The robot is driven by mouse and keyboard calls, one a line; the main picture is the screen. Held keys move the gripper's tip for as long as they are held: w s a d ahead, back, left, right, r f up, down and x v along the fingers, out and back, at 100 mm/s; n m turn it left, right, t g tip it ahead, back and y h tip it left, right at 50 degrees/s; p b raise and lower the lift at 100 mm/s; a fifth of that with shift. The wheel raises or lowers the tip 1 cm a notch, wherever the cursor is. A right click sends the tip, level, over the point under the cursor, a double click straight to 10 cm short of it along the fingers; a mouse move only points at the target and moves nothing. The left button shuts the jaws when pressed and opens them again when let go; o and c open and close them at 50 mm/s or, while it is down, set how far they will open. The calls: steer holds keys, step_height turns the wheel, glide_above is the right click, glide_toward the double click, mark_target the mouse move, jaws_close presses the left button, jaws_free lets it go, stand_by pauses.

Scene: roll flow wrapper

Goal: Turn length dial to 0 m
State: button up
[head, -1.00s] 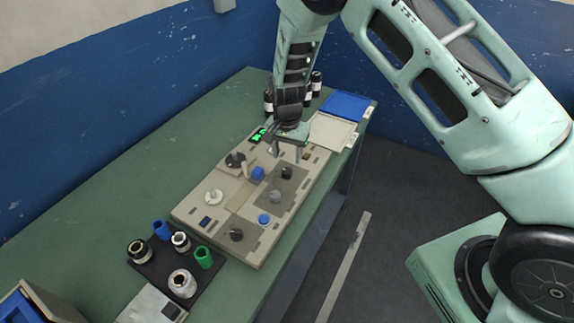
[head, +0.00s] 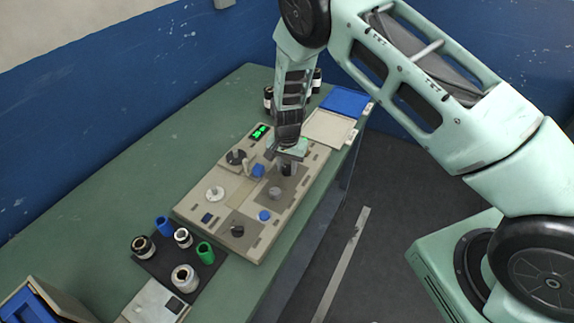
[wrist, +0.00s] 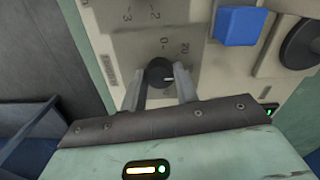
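A dark round dial (wrist: 159,73) with a white pointer line sits on a beige-grey scale plate (wrist: 128,47) in the wrist view. The pointer line points to the right in that view. Printed marks around it include 0, 2, 3 and what looks like 20; no dial name is readable. My gripper (wrist: 160,82) has one finger on each side of the dial, with a small gap visible at the left finger. The right finger is very close, and I cannot tell whether it touches.
A blue block (wrist: 238,26) is close to the dial.

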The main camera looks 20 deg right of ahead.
steer(key=shift+n+b, duration=0.3)
steer(key=n+b, duration=0.2)
steer(key=shift+f+n, duration=0.15)
steer(key=shift+n, duration=0.15)
steer(key=n+b, duration=0.2)
steer(key=n, duration=0.2)
steer(key=shift+n+b, duration=0.3)
steer(key=shift+b, duration=0.1)
steer(key=n+b, duration=0.2)
steer(key=n, duration=0.2)
steer(key=shift+n, duration=0.3)
steer(key=shift+n+b, duration=0.35)
steer(key=shift+n, duration=1.45)
steer(key=shift+r, duration=0.2)
steer(key=o, duration=1)
